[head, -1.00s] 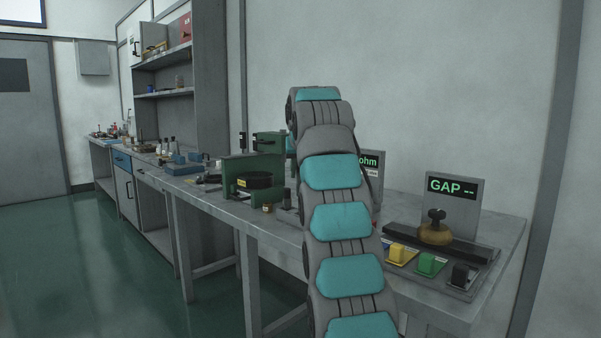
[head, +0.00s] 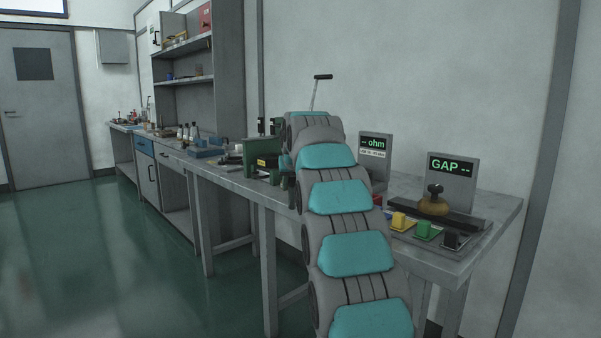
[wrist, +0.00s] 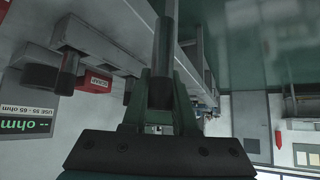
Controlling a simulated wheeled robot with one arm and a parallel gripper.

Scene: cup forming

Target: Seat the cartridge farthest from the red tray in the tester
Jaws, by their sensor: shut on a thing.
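In the wrist view, my gripper (wrist: 160,95) is shut on a dark round cartridge (wrist: 166,45), which sticks out past the fingertips. In the head view my arm hides both. The tester's display (head: 375,146) reads "-- ohm" behind my arm; it also shows upside down at the left of the wrist view (wrist: 28,122). Dark cylindrical parts (wrist: 45,77) stand near it. A red piece with a "SCRAP" label (wrist: 97,82) lies left of my fingers, apart from them. A bit of red (head: 377,200) shows beside my arm in the head view. The tester's seat is not clearly visible.
A lever with a black handle (head: 323,77) rises behind my arm. A green press (head: 262,155) stands left of my arm on the bench. At right are the GAP display (head: 452,168), a tan round part (head: 433,207) and yellow, green and black blocks (head: 424,230).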

